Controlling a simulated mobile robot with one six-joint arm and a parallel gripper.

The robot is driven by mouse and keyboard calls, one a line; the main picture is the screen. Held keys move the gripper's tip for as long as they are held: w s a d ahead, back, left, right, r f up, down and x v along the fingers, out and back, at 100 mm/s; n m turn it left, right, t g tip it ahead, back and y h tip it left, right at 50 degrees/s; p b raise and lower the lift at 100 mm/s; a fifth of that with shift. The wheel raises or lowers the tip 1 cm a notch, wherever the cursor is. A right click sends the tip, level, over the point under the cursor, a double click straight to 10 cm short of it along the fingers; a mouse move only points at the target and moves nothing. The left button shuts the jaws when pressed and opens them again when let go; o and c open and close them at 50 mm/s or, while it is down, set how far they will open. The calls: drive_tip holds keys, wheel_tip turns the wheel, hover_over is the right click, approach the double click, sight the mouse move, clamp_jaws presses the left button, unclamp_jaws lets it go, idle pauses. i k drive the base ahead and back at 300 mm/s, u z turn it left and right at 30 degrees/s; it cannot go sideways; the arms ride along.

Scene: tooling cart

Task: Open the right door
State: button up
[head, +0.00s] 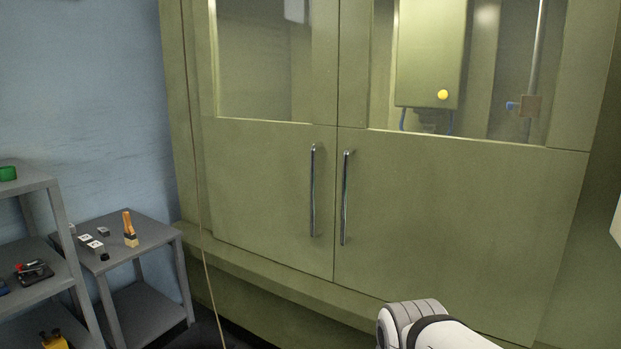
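The right door (455,220) is an olive-green panel with a window in its upper part. It looks shut, flush against the left door (265,185) along a vertical seam. Its handle (345,198) is a vertical chrome bar just right of the seam. The left door's similar chrome handle (313,190) is just left of the seam. A white and grey part of my arm shows at the bottom right, below the handles and in front of the right door's lower area. My gripper is not in view.
A grey shelf cart (60,225) and a low grey table (150,235) with small items stand at the left by the blue wall. A thin cord (200,200) hangs in front of the cabinet's left side. A ledge (270,283) runs below the doors.

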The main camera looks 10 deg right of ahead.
sight(479, 228)
drive_tip(key=z, duration=0.15)
drive_tip(key=i, duration=0.85)
drive_tip(key=u, duration=0.05)
